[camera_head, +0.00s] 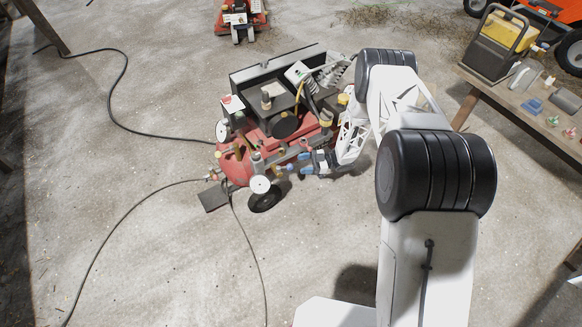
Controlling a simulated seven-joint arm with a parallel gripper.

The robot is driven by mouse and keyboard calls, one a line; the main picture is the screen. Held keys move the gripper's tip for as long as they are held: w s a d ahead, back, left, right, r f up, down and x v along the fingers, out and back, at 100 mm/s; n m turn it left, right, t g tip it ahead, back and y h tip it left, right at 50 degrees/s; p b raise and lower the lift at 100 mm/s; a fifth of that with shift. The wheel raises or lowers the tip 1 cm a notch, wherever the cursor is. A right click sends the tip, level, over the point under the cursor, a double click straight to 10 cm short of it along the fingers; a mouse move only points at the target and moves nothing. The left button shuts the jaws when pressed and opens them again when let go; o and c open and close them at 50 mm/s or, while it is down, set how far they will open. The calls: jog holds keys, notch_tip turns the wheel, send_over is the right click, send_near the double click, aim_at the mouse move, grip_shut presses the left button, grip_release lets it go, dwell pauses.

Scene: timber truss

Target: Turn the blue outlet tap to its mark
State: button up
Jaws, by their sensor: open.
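A red wheeled machine (232,163) stands on the concrete floor, with pipes and fittings along its near side. A small blue part (289,167) on that side looks like the blue outlet tap; it is too small for me to make out its angle or its mark. My gripper (303,164) is open, low at the near side of the machine, with its two fingertips just right of this blue part. I cannot tell whether they touch it. The fingertip area also shows blue, so tap and fingers are hard to separate.
A round white-faced gauge (260,184) and a black wheel (265,199) are close below left of the gripper. Black hoses (150,189) run over the floor at left. A wooden bench (508,98) with tools stands at right. The floor in front is mostly clear.

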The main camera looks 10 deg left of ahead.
aim_at(290, 166)
jog(key=shift+s+d+f+m+t+y, duration=0.1)
jog(key=shift+s+d+m+t, duration=0.2)
jog(key=shift+s+m+t, duration=0.95)
jog(key=shift+s+d+m+t+y, duration=0.1)
jog(key=shift+s+d+m+t, duration=0.2)
jog(key=shift+m+t, duration=1.8)
jog(key=shift+s+d+f+m+t+y, duration=0.1)
jog(key=shift+s+d+m+t, duration=0.4)
jog(key=shift+m+t, duration=1.15)
jog(key=shift+s+a, duration=0.15)
jog(key=shift+a, duration=0.1)
jog(key=shift+w+a, duration=0.25)
jog(key=shift+a, duration=1)
jog(key=shift+w+a, duration=0.25)
jog(key=shift+a, duration=1)
jog(key=shift+w+a, duration=0.25)
jog(key=shift+a, duration=1)
jog(key=shift+r, duration=0.1)
jog(key=c, duration=0.9)
